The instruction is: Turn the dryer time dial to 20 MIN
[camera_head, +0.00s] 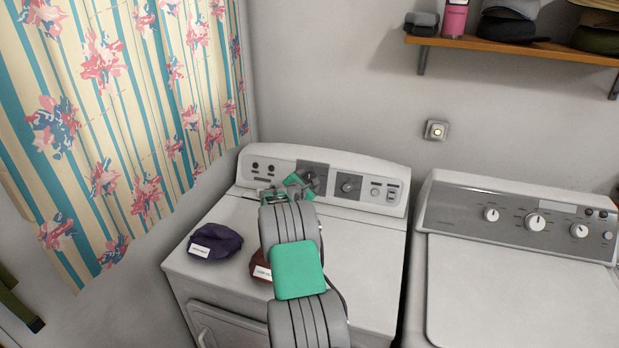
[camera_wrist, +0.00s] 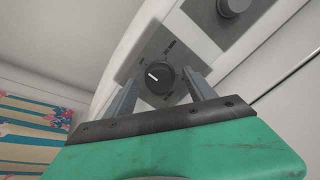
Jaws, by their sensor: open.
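The white dryer (camera_head: 372,242) stands at left with a raised control panel (camera_head: 265,176) at its back. My gripper (camera_head: 305,180) reaches over the dryer top to this panel and hides most of the dial there. In the wrist view, a round dark dial (camera_wrist: 159,80) sits on a grey plate with small printed labels, too small to read surely. Its white mark points to the left in that view. My gripper (camera_wrist: 160,79) is open, with one finger on each side of the dial. I cannot tell whether the fingers touch it.
A second dial (camera_head: 349,184) sits right of my gripper; it also shows in the wrist view (camera_wrist: 232,6). A purple cloth item (camera_head: 217,243) and a brown one (camera_head: 262,263), both labelled, lie on the dryer. A washer (camera_head: 520,290) stands right, a curtain (camera_head: 120,120) hangs left.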

